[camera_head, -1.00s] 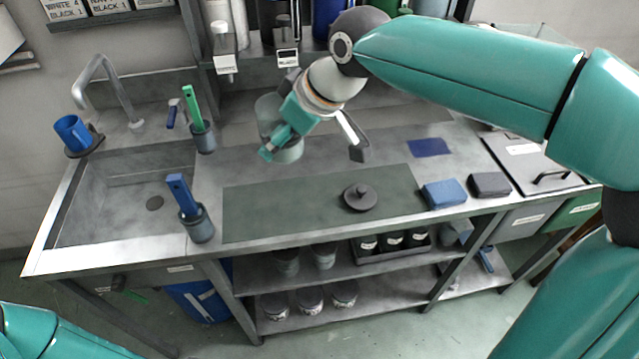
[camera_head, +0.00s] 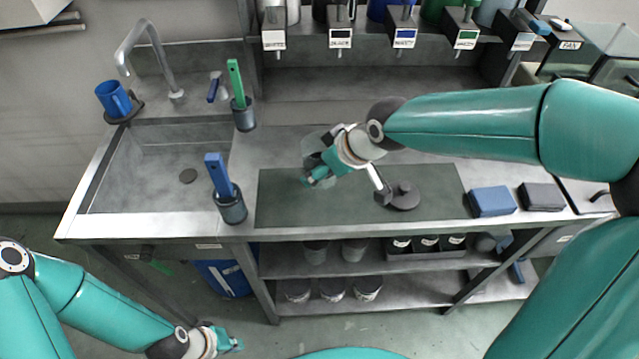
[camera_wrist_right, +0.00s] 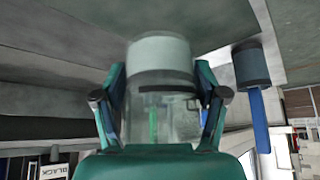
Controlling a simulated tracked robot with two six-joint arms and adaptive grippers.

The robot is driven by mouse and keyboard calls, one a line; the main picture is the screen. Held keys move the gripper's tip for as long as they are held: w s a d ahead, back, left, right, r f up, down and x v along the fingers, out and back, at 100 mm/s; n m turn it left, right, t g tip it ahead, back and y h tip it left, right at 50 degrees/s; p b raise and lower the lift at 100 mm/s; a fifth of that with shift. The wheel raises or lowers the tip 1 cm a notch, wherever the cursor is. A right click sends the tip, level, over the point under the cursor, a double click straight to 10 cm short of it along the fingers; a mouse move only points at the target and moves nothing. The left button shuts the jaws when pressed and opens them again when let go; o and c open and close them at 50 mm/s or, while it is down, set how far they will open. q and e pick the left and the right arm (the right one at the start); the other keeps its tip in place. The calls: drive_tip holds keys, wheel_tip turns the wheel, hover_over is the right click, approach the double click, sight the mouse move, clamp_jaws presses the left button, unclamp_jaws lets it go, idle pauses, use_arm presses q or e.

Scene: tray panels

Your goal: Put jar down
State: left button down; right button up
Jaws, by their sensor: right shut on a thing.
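A clear jar (camera_head: 312,143) is in my right gripper (camera_head: 318,178), over the back left part of the dark green mat (camera_head: 285,205). The right wrist view shows the jar (camera_wrist_right: 160,55) between both fingers of the right gripper (camera_wrist_right: 162,90), which is shut on it. Whether the jar's base touches the mat is hidden by the gripper. A dark round lid (camera_head: 405,197) with a knob lies on the mat, right of the jar. My left gripper (camera_head: 232,344) is low at the bottom edge, in front of the bench and away from the jar; its fingers are too small to judge.
A grey holder with a blue-handled tool (camera_head: 231,208) stands left of the mat. Another with a green handle (camera_head: 243,115) is behind it. The sink (camera_head: 150,185) is further left. A blue sponge (camera_head: 491,201) and a dark block (camera_head: 541,196) lie right. The mat's front left is clear.

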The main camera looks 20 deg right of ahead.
sight(323, 195)
drive_tip(key=shift+f+b, duration=0.3)
drive_tip(key=shift+f, duration=2.25)
drive_tip(key=shift+f, duration=0.1)
drive_tip(key=o, duration=1.7)
drive_tip(key=shift+c, duration=0.2)
drive_tip(key=shift+s+r, duration=0.1)
drive_tip(key=shift+r, duration=0.2)
drive_tip(key=v, duration=1.1)
drive_tip(key=shift+r, duration=0.2)
drive_tip(key=shift+s+d, duration=0.1)
drive_tip(key=shift+d, duration=0.05)
